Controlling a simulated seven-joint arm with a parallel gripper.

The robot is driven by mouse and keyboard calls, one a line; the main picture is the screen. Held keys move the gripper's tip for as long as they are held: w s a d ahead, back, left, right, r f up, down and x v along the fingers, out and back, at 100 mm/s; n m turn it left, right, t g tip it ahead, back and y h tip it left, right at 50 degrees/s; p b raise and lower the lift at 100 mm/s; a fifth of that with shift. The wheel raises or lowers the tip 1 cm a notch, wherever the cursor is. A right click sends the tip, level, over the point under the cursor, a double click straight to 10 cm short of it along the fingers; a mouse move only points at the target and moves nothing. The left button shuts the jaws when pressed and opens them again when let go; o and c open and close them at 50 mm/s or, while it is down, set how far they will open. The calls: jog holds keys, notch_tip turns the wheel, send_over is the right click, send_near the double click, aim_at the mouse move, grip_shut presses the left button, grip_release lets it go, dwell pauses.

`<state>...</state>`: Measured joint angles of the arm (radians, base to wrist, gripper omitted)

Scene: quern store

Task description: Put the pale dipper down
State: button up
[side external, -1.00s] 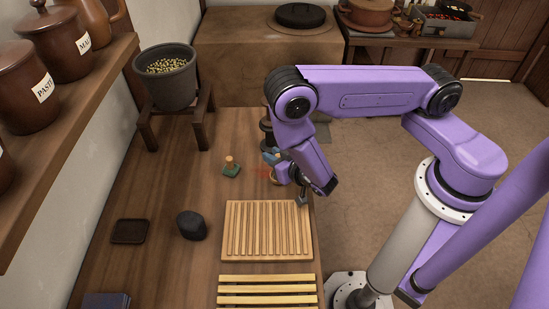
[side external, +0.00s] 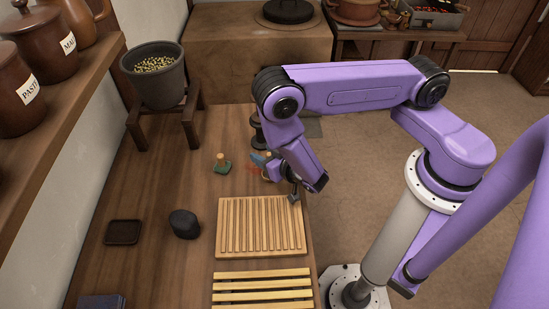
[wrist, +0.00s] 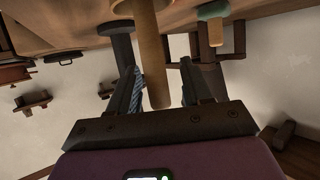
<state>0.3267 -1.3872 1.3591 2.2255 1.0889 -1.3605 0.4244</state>
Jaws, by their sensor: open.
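In the wrist view a pale wooden rod (wrist: 155,62), which looks like the pale dipper's handle, runs between the two dark fingers of my gripper (wrist: 160,85). The fingers stand apart on either side of it, and the rod seems nearer the left one. It widens towards the table surface at the top of this tilted view. In the side external view a small pale peg (side external: 267,157) shows beside my wrist, and it may be the same piece. My arm hides its lower part and most of my gripper there.
A green-based wooden peg (side external: 222,165) stands to the left on the table. A slatted wooden rack (side external: 261,253) lies in front; a dark stone (side external: 184,224) and small tray (side external: 123,232) sit further left.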

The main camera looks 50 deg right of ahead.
jog(key=v, duration=1.2)
jog(key=s+a+g, duration=0.1)
jog(key=g, duration=0.1)
jog(key=s+a+f+g+y, duration=0.1)
jog(key=s+a+g, duration=0.1)
jog(key=s+a+f+g, duration=0.1)
jog(key=s+a+g, duration=0.1)
jog(key=shift+s+a+f+n+g+y, duration=0.2)
jog(key=shift+n+g+y, duration=0.1)
jog(key=shift+y, duration=0.1)
jog(key=s+a+r+n+g+y, duration=0.3)
jog(key=s+r+n+g, duration=0.1)
jog(key=s+r+g, duration=0.15)
jog(key=s+d+r+n+h, duration=0.2)
jog(key=d+r+n, duration=0.7)
jog(key=d+r, duration=0.6)
jog(key=shift+r+n+g, duration=0.4)
jog(key=shift+r+g, duration=0.05)
jog(key=shift+r, duration=0.5)
jog(key=shift+s, duration=0.15)
